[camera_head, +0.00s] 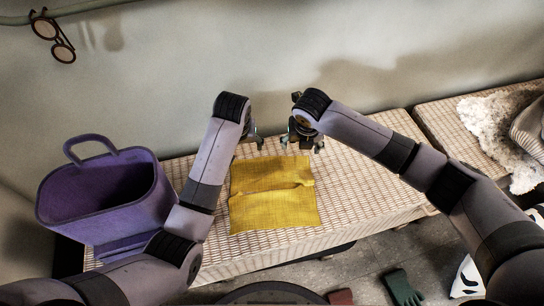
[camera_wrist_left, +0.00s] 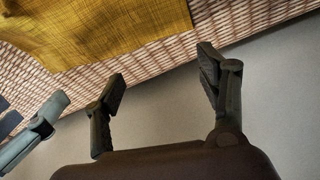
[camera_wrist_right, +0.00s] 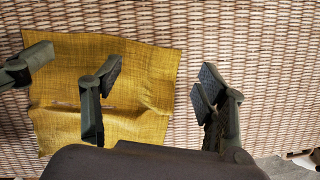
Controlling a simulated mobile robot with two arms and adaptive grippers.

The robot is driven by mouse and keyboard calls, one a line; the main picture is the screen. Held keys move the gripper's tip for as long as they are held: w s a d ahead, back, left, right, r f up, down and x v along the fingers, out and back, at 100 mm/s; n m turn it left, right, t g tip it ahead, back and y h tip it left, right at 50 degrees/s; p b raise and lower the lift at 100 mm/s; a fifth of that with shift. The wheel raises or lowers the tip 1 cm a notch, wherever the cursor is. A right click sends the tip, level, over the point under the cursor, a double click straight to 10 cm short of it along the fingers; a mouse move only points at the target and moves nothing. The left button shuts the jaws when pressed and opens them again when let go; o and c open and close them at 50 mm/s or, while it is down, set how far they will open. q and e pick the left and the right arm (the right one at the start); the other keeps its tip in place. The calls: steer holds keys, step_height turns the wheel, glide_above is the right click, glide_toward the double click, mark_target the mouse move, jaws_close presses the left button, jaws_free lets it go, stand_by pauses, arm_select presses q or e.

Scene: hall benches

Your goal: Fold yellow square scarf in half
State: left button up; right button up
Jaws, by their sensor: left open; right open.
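The yellow scarf (camera_head: 272,207) lies on the woven bench top in the head view, roughly square, with a raised crease across its middle. It also shows in the left wrist view (camera_wrist_left: 100,25) and the right wrist view (camera_wrist_right: 150,85). My left gripper (camera_head: 258,142) is open and empty at the scarf's far edge, toward the wall; its spread fingers show in the left wrist view (camera_wrist_left: 160,85). My right gripper (camera_head: 301,145) is open and empty beside it, near the scarf's far right corner; its spread fingers show in the right wrist view (camera_wrist_right: 155,85).
A purple handled basket (camera_head: 125,190) stands at the bench's left end. The woven bench (camera_head: 375,195) is bare right of the scarf. A second bench at right holds a fluffy white thing (camera_head: 495,125). Glasses (camera_head: 52,36) hang at upper left. A green glove (camera_head: 403,288) lies on the floor.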

mark_target(246, 163)
arm_select(q)
step_height(246, 163, down, 7)
steer(key=shift+s+r, duration=0.1)
steer(key=shift+r, duration=0.05)
arm_select(e)
step_height(246, 163, down, 7)
steer(key=shift+s+r, duration=0.1)
steer(key=shift+s, duration=0.05)
arm_select(q)
steer(key=shift+f+b, duration=0.5)
steer(key=shift+f, duration=0.1)
arm_select(e)
steer(key=shift+f, duration=0.55)
arm_select(q)
steer(key=shift+r, duration=0.1)
arm_select(e)
steer(key=shift+r, duration=0.1)
arm_select(q)
steer(key=shift+o, duration=0.3)
steer(key=shift+s+d, duration=0.1)
arm_select(e)
steer(key=shift+o, duration=0.3)
steer(key=shift+f, duration=0.3)
